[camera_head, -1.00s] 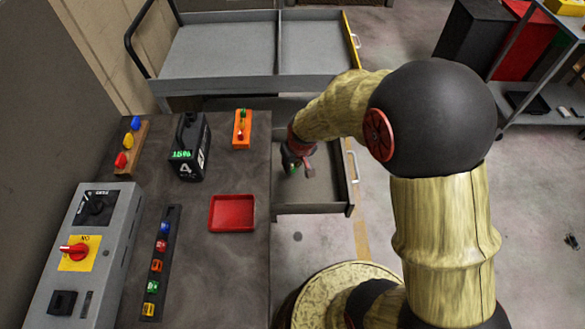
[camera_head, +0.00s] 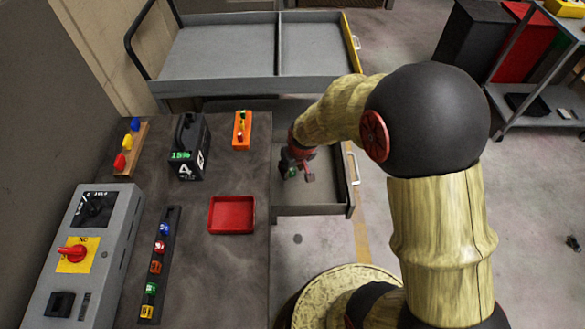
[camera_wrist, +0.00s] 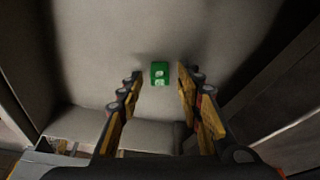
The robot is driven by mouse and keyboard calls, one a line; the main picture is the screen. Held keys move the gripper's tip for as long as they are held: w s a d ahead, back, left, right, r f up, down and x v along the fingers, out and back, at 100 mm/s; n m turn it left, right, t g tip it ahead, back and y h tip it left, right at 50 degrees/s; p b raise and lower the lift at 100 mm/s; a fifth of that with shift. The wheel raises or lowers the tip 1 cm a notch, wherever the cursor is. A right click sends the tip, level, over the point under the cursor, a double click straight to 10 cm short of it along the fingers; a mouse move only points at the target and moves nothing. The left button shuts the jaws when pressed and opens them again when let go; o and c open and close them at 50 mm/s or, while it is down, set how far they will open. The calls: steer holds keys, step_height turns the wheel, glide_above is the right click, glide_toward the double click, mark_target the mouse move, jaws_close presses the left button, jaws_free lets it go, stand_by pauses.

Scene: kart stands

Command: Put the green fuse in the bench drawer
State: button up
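The green fuse (camera_wrist: 160,73) lies on the drawer floor in the wrist view, between and just beyond my fingertips, with a visible gap on both sides. My gripper (camera_wrist: 161,78) is open and touches nothing that I can see. In the head view my gripper (camera_head: 301,172) is low inside the open bench drawer (camera_head: 320,196); the fuse there is small and partly hidden by the fingers. Another green fuse (camera_head: 151,288) sits in the dark fuse strip (camera_head: 170,222) on the bench.
The bench top holds a red tray (camera_head: 232,199), a black battery unit (camera_head: 188,150), an orange device (camera_head: 242,143) and a grey switch box (camera_head: 60,300). A grey cart (camera_head: 220,55) stands behind the drawer. The drawer walls rise close around my gripper.

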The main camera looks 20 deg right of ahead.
steer(key=s+r+p, duration=0.1)
steer(key=s+r, duration=0.3)
steer(key=r, duration=0.5)
steer(key=s+r+t+p, duration=0.1)
steer(key=s+r+p, duration=0.15)
steer(key=r, duration=0.55)
steer(key=s+r+p, duration=0.1)
steer(key=s+r, duration=0.3)
steer(key=r, duration=0.5)
steer(key=s+r+t, duration=0.1)
steer(key=s+r, duration=0.5)
steer(key=s, duration=0.5)
steer(key=shift+s+a+r+m, duration=0.2)
steer(key=shift+s+r+m, duration=0.1)
steer(key=shift+m, duration=0.1)
